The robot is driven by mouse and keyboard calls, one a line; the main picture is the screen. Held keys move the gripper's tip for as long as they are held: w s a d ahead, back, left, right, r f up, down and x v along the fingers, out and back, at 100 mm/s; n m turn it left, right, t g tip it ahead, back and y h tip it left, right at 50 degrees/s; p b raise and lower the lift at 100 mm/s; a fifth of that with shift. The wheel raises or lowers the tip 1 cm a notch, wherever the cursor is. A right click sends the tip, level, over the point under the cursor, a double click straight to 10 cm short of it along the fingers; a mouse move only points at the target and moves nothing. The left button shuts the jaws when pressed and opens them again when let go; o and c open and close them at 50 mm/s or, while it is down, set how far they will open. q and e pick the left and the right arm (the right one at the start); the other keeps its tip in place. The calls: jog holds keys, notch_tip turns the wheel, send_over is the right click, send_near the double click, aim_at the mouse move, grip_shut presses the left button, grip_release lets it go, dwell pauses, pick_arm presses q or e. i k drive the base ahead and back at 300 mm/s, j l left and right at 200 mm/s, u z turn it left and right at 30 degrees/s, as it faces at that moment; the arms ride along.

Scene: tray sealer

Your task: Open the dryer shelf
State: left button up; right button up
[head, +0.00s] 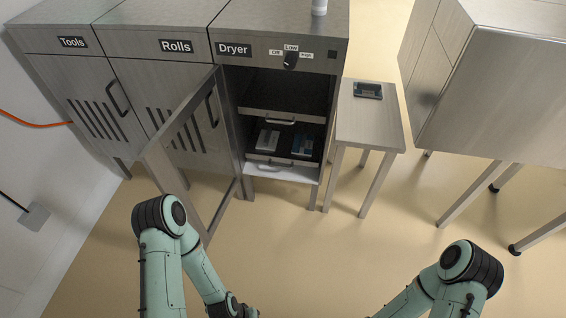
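The dryer (233,49) is the rightmost cabinet of the row in the head view. Its door (180,113) stands swung open to the left. Inside is an upper shelf with a dark handle (281,122) on its front. Below it is a lower shelf with its own handle (280,163). A pale flat item (267,139) and a blue and grey item (302,143) lie inside on the lower shelf. Both shelves appear inside the cabinet. My two arms show at the bottom, well apart from the dryer.
Tools (72,42) and Rolls (175,46) cabinets stand left of the dryer. A small side table (369,125) with a dark tray (368,90) stands right of it. A large metal unit (490,90) is far right. The floor in front is clear, except below the open door.

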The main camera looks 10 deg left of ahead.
aim_at(282, 154)
jog(key=i+u, duration=0.4)
jog(key=i+l+u, duration=0.2)
jog(key=i+u, duration=0.15)
jog(key=i+l+u, duration=0.25)
jog(key=u, duration=0.15)
jog(key=i, duration=0.05)
